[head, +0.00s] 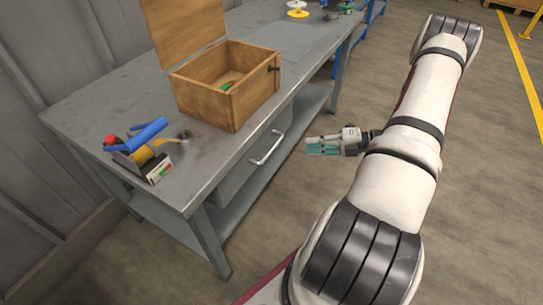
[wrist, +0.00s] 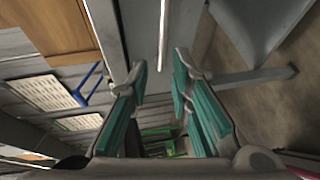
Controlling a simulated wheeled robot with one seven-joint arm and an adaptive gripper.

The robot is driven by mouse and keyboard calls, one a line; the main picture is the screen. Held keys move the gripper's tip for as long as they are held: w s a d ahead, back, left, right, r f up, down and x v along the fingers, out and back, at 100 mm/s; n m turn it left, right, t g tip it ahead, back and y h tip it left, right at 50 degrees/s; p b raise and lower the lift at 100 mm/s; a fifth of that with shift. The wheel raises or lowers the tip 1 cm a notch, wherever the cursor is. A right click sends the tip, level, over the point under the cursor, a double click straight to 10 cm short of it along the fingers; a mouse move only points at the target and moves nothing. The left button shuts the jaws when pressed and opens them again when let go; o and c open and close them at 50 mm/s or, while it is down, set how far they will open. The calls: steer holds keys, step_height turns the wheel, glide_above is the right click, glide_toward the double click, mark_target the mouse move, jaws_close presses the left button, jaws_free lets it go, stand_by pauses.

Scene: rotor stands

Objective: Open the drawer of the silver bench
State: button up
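The silver bench (head: 82,103) stands at the left of the head view. Its drawer (head: 238,178) sits under the tabletop and looks shut. The drawer's pale bar handle (head: 268,148) is on the front face. The handle also shows as a light bar at the top of the wrist view (wrist: 164,35). My gripper (head: 312,146), with teal finger pads, is just right of the handle, apart from it in the head view. In the wrist view my gripper (wrist: 161,72) is open, with nothing between its fingers, and the handle lies beyond the fingertips.
A wooden box (head: 215,98) with its lid raised stands on the bench. A blue-handled tape dispenser (head: 146,148) is near the left end. A lower shelf (head: 245,212) runs under the drawer.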

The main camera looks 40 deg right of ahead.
mark_target(272, 147)
steer(key=b+x, duration=0.1)
steer(key=x, duration=1.2)
steer(key=shift+w+a+f, duration=0.1)
steer(key=shift+w+f, duration=0.15)
steer(key=shift+w, duration=0.05)
jaws_close()
